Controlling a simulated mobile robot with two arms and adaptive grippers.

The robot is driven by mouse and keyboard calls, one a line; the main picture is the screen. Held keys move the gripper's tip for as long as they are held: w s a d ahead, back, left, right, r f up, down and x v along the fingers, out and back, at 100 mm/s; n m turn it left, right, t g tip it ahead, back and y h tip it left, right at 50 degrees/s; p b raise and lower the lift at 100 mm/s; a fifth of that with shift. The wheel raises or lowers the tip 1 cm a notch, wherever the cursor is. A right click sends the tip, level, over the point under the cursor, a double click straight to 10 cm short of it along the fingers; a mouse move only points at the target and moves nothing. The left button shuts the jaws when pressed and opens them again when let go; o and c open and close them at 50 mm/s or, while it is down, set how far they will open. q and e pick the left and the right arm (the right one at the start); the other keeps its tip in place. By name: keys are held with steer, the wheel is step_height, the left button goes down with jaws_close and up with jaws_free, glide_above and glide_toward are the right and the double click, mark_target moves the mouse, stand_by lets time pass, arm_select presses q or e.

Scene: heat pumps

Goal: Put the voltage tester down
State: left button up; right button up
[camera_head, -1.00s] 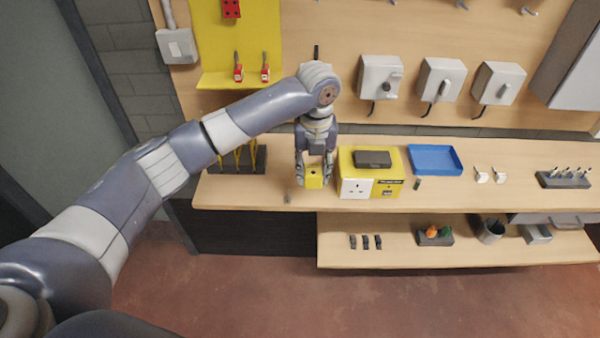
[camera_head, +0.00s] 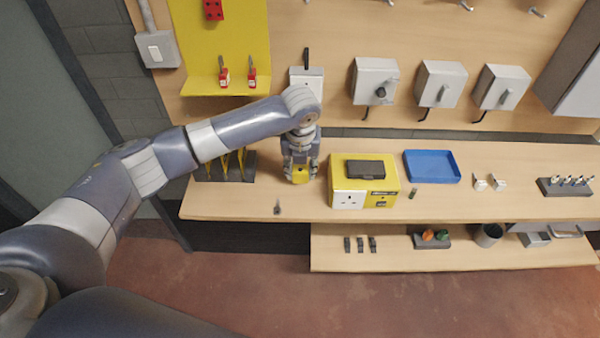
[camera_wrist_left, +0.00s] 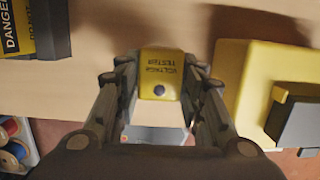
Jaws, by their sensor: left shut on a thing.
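The voltage tester (camera_wrist_left: 163,66) is yellow with dark lettering and a dark round button. It sits between the fingers of my left gripper (camera_wrist_left: 163,85), which is shut on it. In the head view my left gripper (camera_head: 300,172) points down at the workbench (camera_head: 232,206), and the yellow tester (camera_head: 300,175) shows between its fingertips at about bench height. I cannot tell whether its underside touches the bench. My right gripper is not in view.
A dark stand with yellow-handled tools (camera_head: 215,168) is left of the gripper. A small grey item (camera_head: 277,207) lies near the bench's front edge. A blue tray (camera_head: 432,166) is further right. Grey switch boxes (camera_head: 375,80) hang on the wall behind.

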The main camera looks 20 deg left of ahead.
mark_target(301, 169)
arm_select(q)
steer(key=x, duration=0.2)
steer(key=shift+s+d+f+p, duration=0.1)
steer(key=shift+f+p, duration=0.2)
steer(key=shift+p, duration=0.05)
steer(key=shift+f, duration=0.6)
steer(key=o, duration=1.2)
steer(key=shift+r, duration=0.3)
steer(key=b+v, duration=0.2)
steer(key=v, duration=0.9)
steer(key=shift+r, duration=0.25)
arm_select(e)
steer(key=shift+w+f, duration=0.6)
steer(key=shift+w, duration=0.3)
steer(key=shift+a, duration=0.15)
arm_select(q)
steer(key=shift+f, duration=0.1)
